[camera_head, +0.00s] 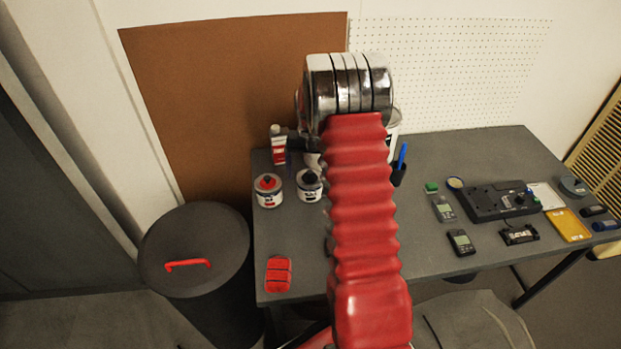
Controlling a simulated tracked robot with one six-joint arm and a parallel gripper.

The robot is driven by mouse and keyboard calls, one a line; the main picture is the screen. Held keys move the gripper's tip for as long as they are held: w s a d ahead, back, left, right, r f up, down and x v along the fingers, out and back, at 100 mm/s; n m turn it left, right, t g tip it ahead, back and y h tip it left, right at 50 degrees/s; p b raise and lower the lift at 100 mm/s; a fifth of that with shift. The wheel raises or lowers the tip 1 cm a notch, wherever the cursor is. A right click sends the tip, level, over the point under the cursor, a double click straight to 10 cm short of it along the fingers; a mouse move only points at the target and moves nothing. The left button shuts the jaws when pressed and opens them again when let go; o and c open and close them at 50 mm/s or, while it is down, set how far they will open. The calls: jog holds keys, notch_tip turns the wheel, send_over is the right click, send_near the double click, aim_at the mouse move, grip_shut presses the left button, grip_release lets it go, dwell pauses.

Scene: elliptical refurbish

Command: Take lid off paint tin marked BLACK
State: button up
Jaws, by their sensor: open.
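Two small white paint tins stand on the grey table behind and left of my arm. One tin (268,191) has a red mark on its lid. The other tin (309,187) has a dark mark on its lid and a blue-and-white label; its lid appears to be on. The lettering is too small to read, so I cannot tell for certain which is marked BLACK. My red ribbed arm rises in front of the table, right of the tins, ending in metal rings.
The table (440,290) holds a red-and-white tube (278,145), a red block (278,274), a blue pen in a dark holder (398,172), a black device (497,201) and a yellow tray (568,225). A dark lidded bin (195,250) stands left. The table's front left is mostly clear.

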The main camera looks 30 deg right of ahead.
jog(key=shift+c, duration=0.3)
jog(key=c, duration=1.1)
